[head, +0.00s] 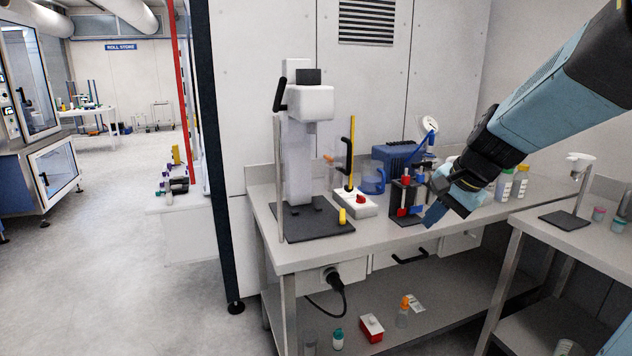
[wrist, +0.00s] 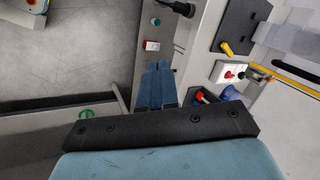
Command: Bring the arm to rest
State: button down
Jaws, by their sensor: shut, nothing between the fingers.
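My gripper (head: 432,215) hangs at the end of my blue arm, which reaches in from the upper right of the head view. It is in front of the right part of the workbench (head: 385,240), and its fingers point down and left. In the wrist view my gripper (wrist: 157,68) shows its two blue fingers together with nothing between them. Part of the bench behind the arm is hidden.
A press-like stand (head: 300,150) is on the bench's left. A white box with a red knob (head: 350,203), a blue unit (head: 398,157) and bottles (head: 519,184) stand along it. A second table (head: 570,255) is at right. Floor (head: 130,280) at left is clear.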

jog(key=s+r+n+t+h, duration=0.1)
jog(key=s+r+n+h, duration=0.2)
jog(key=s+n, duration=0.6)
jog(key=shift+s+a+r+h, duration=0.2)
jog(key=shift+s+h, duration=0.1)
jog(key=shift+s, duration=3.15)
